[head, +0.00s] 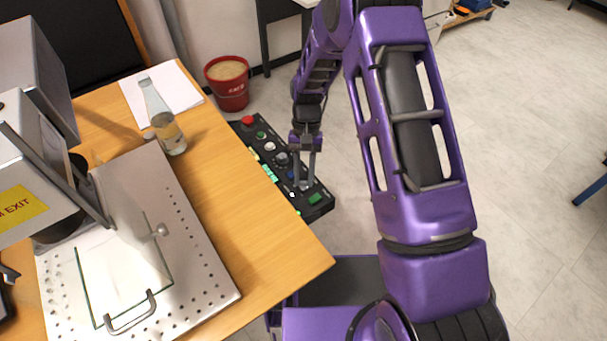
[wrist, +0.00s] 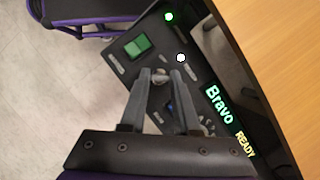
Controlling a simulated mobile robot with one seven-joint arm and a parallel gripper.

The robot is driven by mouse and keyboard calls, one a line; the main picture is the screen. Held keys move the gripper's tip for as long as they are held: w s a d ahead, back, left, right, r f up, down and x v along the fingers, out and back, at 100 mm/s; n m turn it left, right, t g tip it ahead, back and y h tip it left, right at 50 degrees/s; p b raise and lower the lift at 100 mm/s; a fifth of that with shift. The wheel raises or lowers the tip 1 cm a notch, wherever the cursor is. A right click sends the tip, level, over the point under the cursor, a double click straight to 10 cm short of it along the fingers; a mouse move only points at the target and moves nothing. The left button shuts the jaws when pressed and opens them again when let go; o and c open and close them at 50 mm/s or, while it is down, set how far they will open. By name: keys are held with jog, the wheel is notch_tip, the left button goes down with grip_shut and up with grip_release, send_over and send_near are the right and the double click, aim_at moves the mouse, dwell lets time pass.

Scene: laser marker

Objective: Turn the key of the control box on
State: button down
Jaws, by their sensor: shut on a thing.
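The control box (head: 262,148) is a long black panel beside the right edge of the wooden table. It carries a red button, several knobs, lit buttons and a green switch. My gripper (head: 303,184) reaches down over its near end. In the wrist view the two grey fingertips of my gripper (wrist: 161,80) are close together around a small silvery key (wrist: 160,77), just below the green switch (wrist: 138,46). The key is mostly hidden between the fingertips, so its angle cannot be told.
The wooden table (head: 222,147) holds a perforated metal plate (head: 205,262), a glass bottle (head: 163,120), white paper and a grey machine. A red bucket (head: 228,90) stands on the floor behind the box. The floor to the right is mostly clear.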

jog(key=shift+m, duration=0.5)
jog(key=c, duration=0.6)
grip_release()
jog(key=shift+c, duration=0.2)
jog(key=shift+r, duration=0.15)
jog(key=p+v, duration=0.2)
jog(key=v, duration=1.5)
jog(key=shift+d, duration=0.25)
jog(key=shift+r, duration=0.15)
